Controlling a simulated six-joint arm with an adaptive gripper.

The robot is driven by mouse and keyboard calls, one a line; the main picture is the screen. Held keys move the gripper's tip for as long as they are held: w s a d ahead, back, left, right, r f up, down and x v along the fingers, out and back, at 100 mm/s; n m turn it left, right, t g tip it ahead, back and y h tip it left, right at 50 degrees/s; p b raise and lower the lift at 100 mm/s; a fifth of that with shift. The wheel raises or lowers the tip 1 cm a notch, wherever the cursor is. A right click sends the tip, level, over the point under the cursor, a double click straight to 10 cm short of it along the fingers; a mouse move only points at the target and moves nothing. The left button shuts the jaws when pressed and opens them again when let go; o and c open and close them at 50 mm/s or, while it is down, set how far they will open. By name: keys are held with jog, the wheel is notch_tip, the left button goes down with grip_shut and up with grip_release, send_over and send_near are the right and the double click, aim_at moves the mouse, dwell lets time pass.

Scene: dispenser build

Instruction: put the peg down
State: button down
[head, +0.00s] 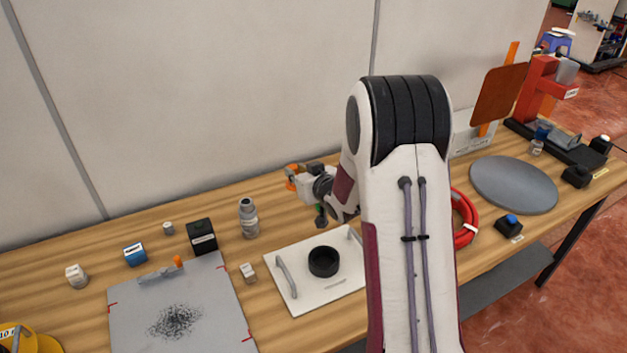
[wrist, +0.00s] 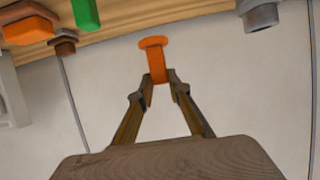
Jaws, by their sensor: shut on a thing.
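My gripper (wrist: 160,78) is shut on an orange peg (wrist: 156,60) with a wider round end, which points away from the fingers in the wrist view. In the head view my gripper (head: 292,182) is small, left of my forearm, above the back of the wooden bench. An orange part shows at its tip. It looks raised clear of the bench top. My forearm hides part of the bench behind it.
A white plate (head: 290,297) with handles carries a black ring (head: 323,261). A grey bottle (head: 248,218), black box (head: 201,237) and grey mat (head: 217,290) lie to the left. A green piece (wrist: 85,14) and another orange piece (wrist: 28,28) show in the wrist view.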

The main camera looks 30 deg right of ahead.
jog(key=w+d, duration=0.9)
jog(key=d, duration=0.3)
jog(key=shift+w+d, duration=0.35)
jog(key=shift+d, duration=0.05)
jog(key=shift+r, duration=0.1)
notch_tip(320, 180, down, 6)
dwell(0.3)
jog(key=shift+f, duration=0.2)
jog(key=shift+f, duration=1.8)
jog(key=shift+f, duration=0.15)
